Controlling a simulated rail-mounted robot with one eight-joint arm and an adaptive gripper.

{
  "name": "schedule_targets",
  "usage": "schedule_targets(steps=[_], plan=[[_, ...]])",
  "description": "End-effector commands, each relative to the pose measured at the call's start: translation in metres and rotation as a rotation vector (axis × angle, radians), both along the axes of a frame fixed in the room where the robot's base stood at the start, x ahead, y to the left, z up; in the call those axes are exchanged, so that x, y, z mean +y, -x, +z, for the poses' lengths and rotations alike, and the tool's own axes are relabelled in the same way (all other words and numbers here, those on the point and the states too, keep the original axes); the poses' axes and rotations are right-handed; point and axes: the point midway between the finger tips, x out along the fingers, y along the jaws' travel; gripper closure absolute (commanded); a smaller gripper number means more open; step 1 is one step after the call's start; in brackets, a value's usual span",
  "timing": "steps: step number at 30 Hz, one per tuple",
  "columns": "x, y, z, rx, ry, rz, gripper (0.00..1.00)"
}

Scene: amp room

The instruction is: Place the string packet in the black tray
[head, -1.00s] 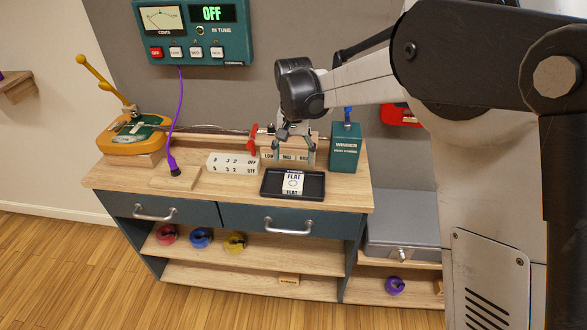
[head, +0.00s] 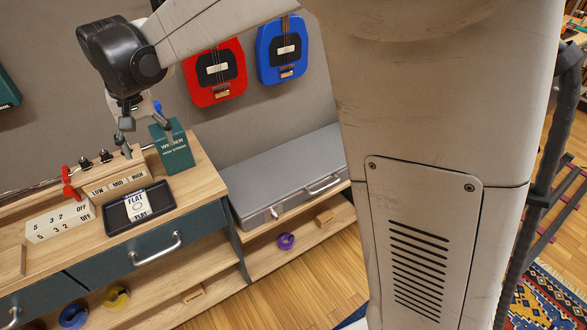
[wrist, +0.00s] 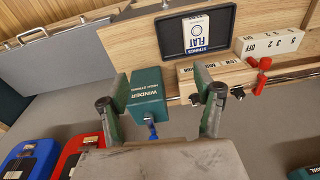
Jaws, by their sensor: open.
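The string packet (head: 137,204), white with "FLAT" printed on it, lies inside the black tray (head: 162,203) on the wooden bench top. In the wrist view the packet (wrist: 196,32) is flat within the rim of the tray (wrist: 229,43). My gripper (head: 148,138) is open and empty, behind the tray, near the LOW/MID/HIGH block and the green winder box. In the wrist view the fingers of my gripper (wrist: 160,84) are spread wide, apart from the packet.
The winder box (head: 174,152) stands right of the tray. The LOW/MID/HIGH block (head: 118,183) is behind it, with red knobs (head: 69,182) at its left. A white number block (head: 60,222) lies left. A grey case (head: 285,180) is further right.

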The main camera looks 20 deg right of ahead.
Motion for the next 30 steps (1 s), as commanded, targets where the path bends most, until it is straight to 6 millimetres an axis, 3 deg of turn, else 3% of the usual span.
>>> schedule_targets(steps=[1, 6, 15, 22, 30], plan=[[-0.018, 0.007, 0.010, -0.018, -0.007, -0.009, 0.35], [-0.071, 0.033, 0.035, -0.084, -0.027, -0.028, 0.35], [-0.155, 0.090, 0.060, -0.206, -0.046, -0.065, 0.35], [-0.208, 0.140, 0.062, -0.302, -0.046, -0.093, 0.35], [-0.258, 0.200, 0.045, -0.414, -0.027, -0.126, 0.35]])
